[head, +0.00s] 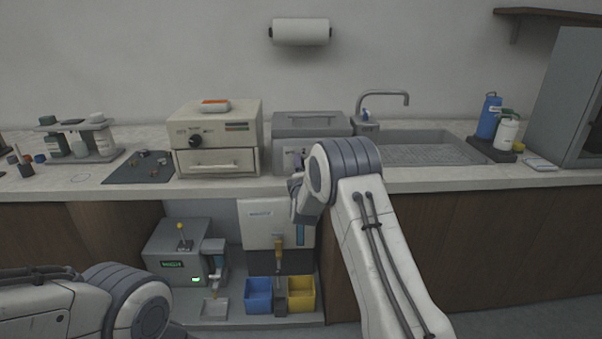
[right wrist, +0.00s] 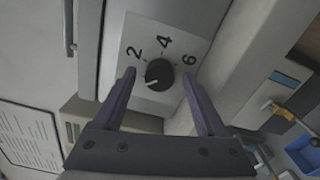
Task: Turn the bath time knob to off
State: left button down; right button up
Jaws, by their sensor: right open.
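The knob (right wrist: 159,74) is a small round black dial on a pale plate marked 2, 4 and 6, on the front of the grey lidded bath (head: 312,124). Its white pointer mark faces the lower left in the right wrist view, short of the 2; no off mark is readable. My right gripper (right wrist: 159,73) is open, with one finger on each side of the knob and gaps between. In the head view my right arm and gripper (head: 297,175) cover most of the bath's front. My left forearm shows at the lower left; its gripper is out of view.
A cream unit (head: 216,161) with a black knob and drawer stands left of the bath. A sink (head: 420,152) with a faucet is on the right. Below the counter stand a grey machine (head: 178,252), a blue bin (head: 258,296) and a yellow bin (head: 302,294).

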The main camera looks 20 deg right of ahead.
jog(key=v, duration=1)
jog(key=shift+s, duration=0.2)
jog(key=s+a+m+g+y, duration=0.2)
jog(key=s+a+g+y, duration=0.25)
jog(key=a, duration=0.95)
jog(key=s+a+f+m+g+y, duration=0.1)
jog(key=s+a+m+g+y, duration=0.15)
jog(key=s+a, duration=0.4)
jog(key=s+a+f+m+g+y, duration=0.1)
jog(key=s+a+g, duration=0.2)
jog(key=s, duration=0.6)
jog(key=s+d+m+g+h, duration=0.25)
jog(key=s+m+g, duration=0.35)
jog(key=s, duration=2)
notch_tip(320, 180, up, 14)
jog(key=n+g+p, duration=0.1)
jog(key=p, duration=1.3)
jog(key=shift+w+d+r, duration=0.25)
jog(key=shift+w+d, duration=0.15)
jog(key=shift+w, duration=0.05)
